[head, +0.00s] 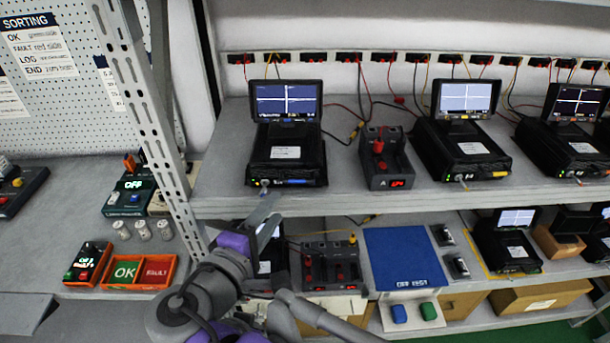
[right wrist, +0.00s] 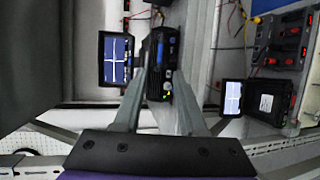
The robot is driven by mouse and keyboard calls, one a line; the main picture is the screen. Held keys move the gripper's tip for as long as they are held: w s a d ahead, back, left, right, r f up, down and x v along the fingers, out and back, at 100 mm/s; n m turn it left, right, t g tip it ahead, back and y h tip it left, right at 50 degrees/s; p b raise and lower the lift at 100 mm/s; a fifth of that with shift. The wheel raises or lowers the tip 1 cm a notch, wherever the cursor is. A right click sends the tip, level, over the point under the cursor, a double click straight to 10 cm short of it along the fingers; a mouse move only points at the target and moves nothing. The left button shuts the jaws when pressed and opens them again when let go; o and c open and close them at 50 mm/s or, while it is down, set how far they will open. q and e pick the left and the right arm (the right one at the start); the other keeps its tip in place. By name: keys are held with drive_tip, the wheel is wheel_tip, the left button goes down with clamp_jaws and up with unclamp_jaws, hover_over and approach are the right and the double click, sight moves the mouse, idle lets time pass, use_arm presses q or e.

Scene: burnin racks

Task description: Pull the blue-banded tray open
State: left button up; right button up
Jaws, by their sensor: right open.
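The black test unit (head: 286,155) with a blue band (head: 297,182) on its front edge sits on the upper shelf at the left, under a raised screen. Its front looks closed. The unit (right wrist: 160,58) also shows in the right wrist view, ahead between the fingers, with green lights on its front. My right gripper (head: 268,208) is just below and in front of that unit, by the shelf edge. In the right wrist view its fingers (right wrist: 162,76) are apart with nothing between them. Contact with the unit cannot be told. My left gripper is not in view.
A red-switched box (head: 386,158) stands right of the unit, then a yellow-banded unit (head: 460,150). A slotted metal post (head: 150,115) rises at the left. The lower shelf holds a blue mat (head: 404,257) and more units. Cables hang behind.

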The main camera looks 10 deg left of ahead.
sight(297, 182)
drive_tip(key=x, duration=1)
drive_tip(key=shift+w, duration=0.2)
clamp_jaws()
idle(1.1)
